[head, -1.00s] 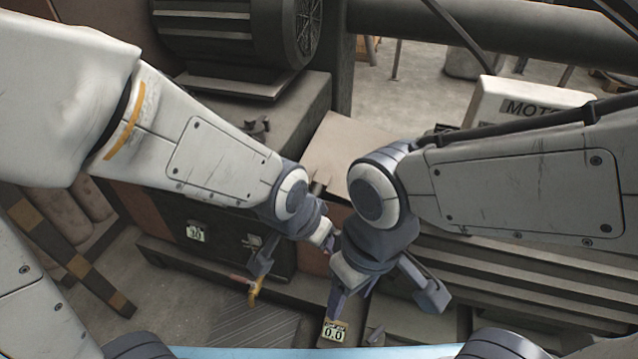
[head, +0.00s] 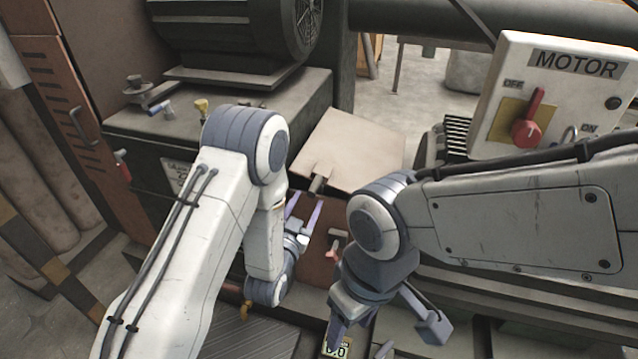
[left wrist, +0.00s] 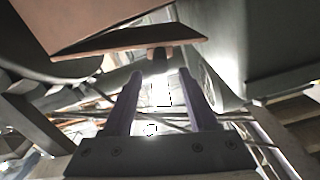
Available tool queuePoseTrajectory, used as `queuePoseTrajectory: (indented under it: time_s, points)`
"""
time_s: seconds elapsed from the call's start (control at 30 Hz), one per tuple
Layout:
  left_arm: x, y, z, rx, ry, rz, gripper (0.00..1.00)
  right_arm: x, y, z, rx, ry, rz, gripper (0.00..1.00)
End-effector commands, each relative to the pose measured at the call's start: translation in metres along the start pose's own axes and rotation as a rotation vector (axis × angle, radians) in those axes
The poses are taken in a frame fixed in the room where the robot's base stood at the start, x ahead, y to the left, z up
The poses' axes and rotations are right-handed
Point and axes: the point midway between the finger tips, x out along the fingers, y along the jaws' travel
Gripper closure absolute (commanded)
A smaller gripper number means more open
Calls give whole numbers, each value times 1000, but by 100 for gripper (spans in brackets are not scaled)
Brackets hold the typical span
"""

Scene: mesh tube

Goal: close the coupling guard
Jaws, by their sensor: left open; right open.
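The coupling guard (head: 352,142) is a tan, flat-topped cover in the middle of the head view. A short dark handle (head: 317,184) sticks out at its near edge. In the left wrist view the guard's brownish panel (left wrist: 130,38) hangs above the fingers, with the handle (left wrist: 160,53) just beyond the fingertips. My left gripper (head: 304,206) is open and empty, its fingers pointing up just below the handle, apart from it as far as I can tell. My right gripper (head: 388,318) is open and empty, lower in the picture. The guard's hinge side is not clear.
A white MOTOR box (head: 555,95) with a red switch (head: 527,122) stands at right, behind my right forearm. A big dark motor (head: 235,35) sits at the back. A small red-handled part (head: 334,250) lies between my grippers. A yellow-tipped valve (head: 201,108) stands left of the guard.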

Motion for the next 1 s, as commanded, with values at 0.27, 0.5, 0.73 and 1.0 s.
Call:
queuePoseTrajectory:
  time_s: [0.27, 0.5, 0.73, 1.0]
  points:
    - [44, 0, -3, 1, 9, -2, 42, -3, 0, 0, 0, 0, 0, 42]
    - [84, 0, -2, 1, 6, -2, 42, -4, 0, 0, 0, 0, 0, 42]
    - [101, 0, -1, 1, 4, -1, 42, -4, 0, 0, 0, 0, 0, 42]
    - [102, 0, -1, 0, 3, 0, 45, -4, 0, 0, 0, 0, 0, 42]
